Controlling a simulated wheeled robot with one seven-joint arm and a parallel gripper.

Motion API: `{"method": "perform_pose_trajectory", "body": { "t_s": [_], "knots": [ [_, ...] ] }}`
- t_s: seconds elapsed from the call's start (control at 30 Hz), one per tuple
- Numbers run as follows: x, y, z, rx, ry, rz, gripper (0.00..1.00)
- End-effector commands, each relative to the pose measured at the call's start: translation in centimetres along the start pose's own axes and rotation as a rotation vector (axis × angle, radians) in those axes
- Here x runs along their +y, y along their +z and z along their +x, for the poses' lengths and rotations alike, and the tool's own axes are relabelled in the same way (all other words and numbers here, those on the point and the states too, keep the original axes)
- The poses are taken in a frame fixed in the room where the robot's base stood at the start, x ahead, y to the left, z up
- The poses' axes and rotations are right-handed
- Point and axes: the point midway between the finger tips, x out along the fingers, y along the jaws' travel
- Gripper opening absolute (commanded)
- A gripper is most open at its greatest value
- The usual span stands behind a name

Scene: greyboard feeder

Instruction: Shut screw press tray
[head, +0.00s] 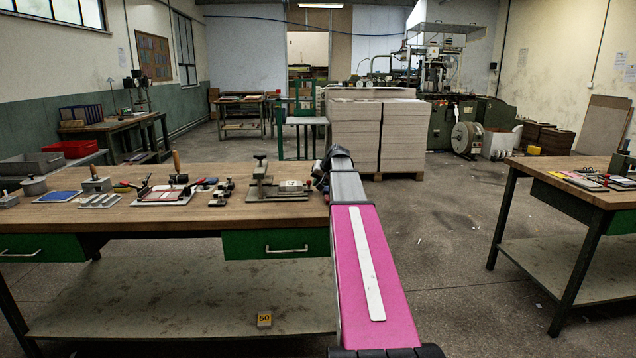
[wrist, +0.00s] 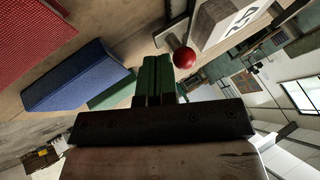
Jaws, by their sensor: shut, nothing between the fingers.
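The screw press (head: 262,178) stands near the right end of the wooden bench, with a dark knob on top and a flat base. A pale block with dark digits is at its right side; a similar block (wrist: 236,22) shows in the wrist view. A red ball knob (wrist: 184,57) on a short metal stem stands beside that block. My gripper's green fingers (wrist: 157,62) are together and empty, just left of the red knob; I cannot tell whether they touch it. In the head view my arm hides the fingers. How far the press tray is open is not clear.
The bench (head: 225,212) holds hand tools, clamps and a blue pad (head: 57,196) left of the press. In the wrist view a blue block (wrist: 80,76) and a red mesh surface (wrist: 32,40) lie left of the fingers.

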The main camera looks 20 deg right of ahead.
Motion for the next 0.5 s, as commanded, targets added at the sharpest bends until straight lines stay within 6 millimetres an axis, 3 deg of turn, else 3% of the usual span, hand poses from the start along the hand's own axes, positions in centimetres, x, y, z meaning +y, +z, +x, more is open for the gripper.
{"method": "perform_pose_trajectory", "body": {
  "t_s": [0.17,0.5],
  "knots": [
    [-0.9,0.2,0.4,-0.001,-0.001,-0.001,0.00],
    [-7.7,1.5,3.5,-0.002,-0.002,-0.003,0.00]
  ]
}}
